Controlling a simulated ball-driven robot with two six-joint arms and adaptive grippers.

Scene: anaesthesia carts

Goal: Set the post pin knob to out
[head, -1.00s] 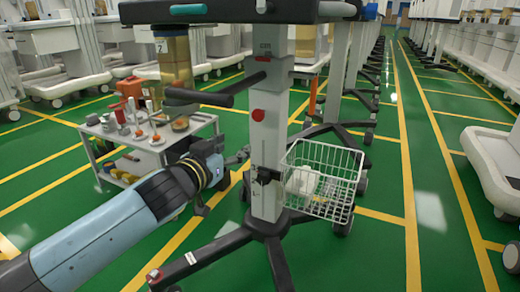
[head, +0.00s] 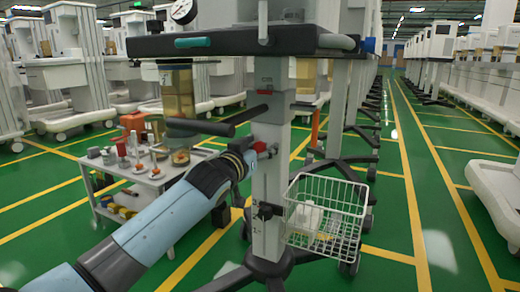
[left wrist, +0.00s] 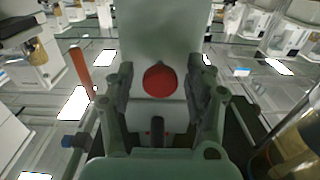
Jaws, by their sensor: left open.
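The post pin knob (head: 260,147) is a red round knob on the grey-white post (head: 266,188) of the wheeled cart, below the tabletop. In the left wrist view the red knob (left wrist: 160,80) faces the camera, with the pale post (left wrist: 158,35) behind it. My left gripper (head: 250,156) is at the post, beside the knob. In the left wrist view my left gripper (left wrist: 160,88) is open, with one finger on each side of the knob. I cannot tell whether the fingers touch it. My right gripper is not in view.
A dark tabletop (head: 225,43) with a black handle (head: 235,121) overhangs the post. A white wire basket (head: 325,215) hangs at the post's right. A small trolley (head: 150,182) with several items stands at the left. The aisle at the right is clear.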

